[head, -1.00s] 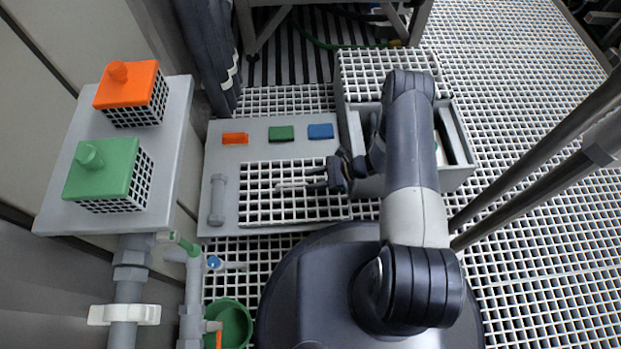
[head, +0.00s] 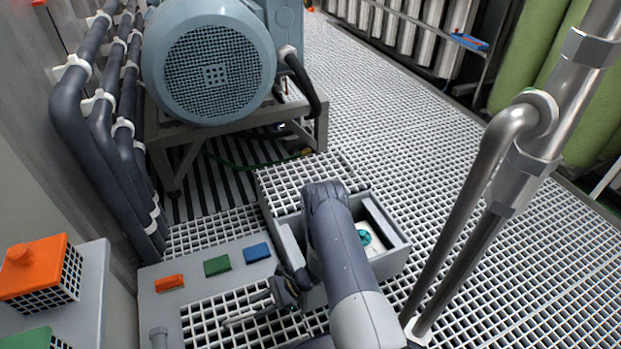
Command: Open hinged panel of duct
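I cannot tell for sure which part is the duct. A grey flat housing (head: 150,301) lies low at the lower left of the head view. A white grid panel (head: 207,322) is set in it and lies flat. My gripper (head: 250,307) is above the right part of this grid, pointing left. Its dark fingers look apart, with a thin pale piece at the lower tip. I cannot tell whether it touches the grid.
Orange (head: 169,283), green (head: 217,265) and blue (head: 257,252) blocks sit along the housing's far edge. A grey open box (head: 398,252) stands beside my arm. A blue motor (head: 212,70) is behind. Steel pipes (head: 460,235) rise at right. The grating floor (head: 400,130) is clear beyond.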

